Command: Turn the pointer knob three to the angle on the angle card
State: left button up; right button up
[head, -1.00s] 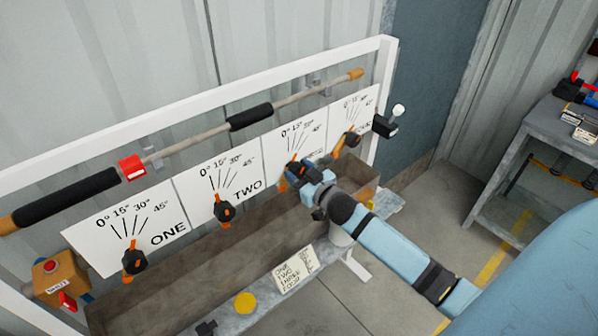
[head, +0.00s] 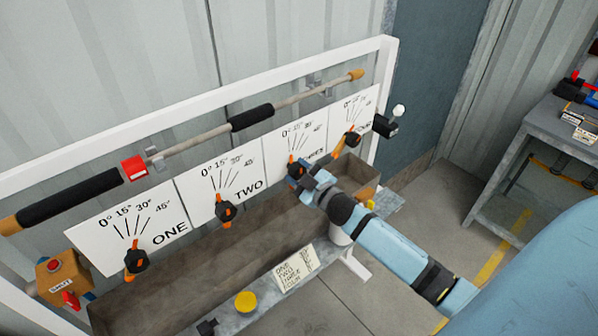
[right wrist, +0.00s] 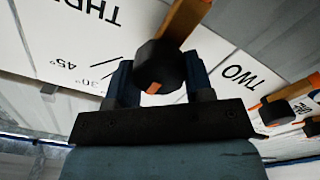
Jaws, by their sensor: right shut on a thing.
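Pointer knob three (head: 291,160), black with orange parts, sits on the white card marked THREE, largely hidden by my right gripper (head: 302,178) in the head view. An orange tip shows just above the gripper, below the scale lines; its exact angle cannot be read. In the right wrist view the dark fingers stand on both sides of the black knob (right wrist: 160,66), shut on it, and an orange bar runs up and right from it. The cream angle card (head: 297,268) lies on the ledge, its figures too small to read. My left gripper is not in view.
Knob one (head: 136,261) and knob two (head: 226,211) are to the left, knob four (head: 352,138) close on the right. A trough (head: 215,255) runs below the cards. A yellow button (head: 245,302) is on the ledge. A rod with black grips (head: 250,117) crosses above.

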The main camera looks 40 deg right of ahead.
dwell(0.5)
jog(key=o, duration=1.3)
jog(key=shift+s+f, duration=0.15)
jog(key=shift+s, duration=0.25)
jog(key=s, duration=0.4)
jog(key=s+b, duration=0.1)
jog(key=s, duration=0.3)
jog(key=s+d+b, duration=0.1)
jog(key=s, duration=0.4)
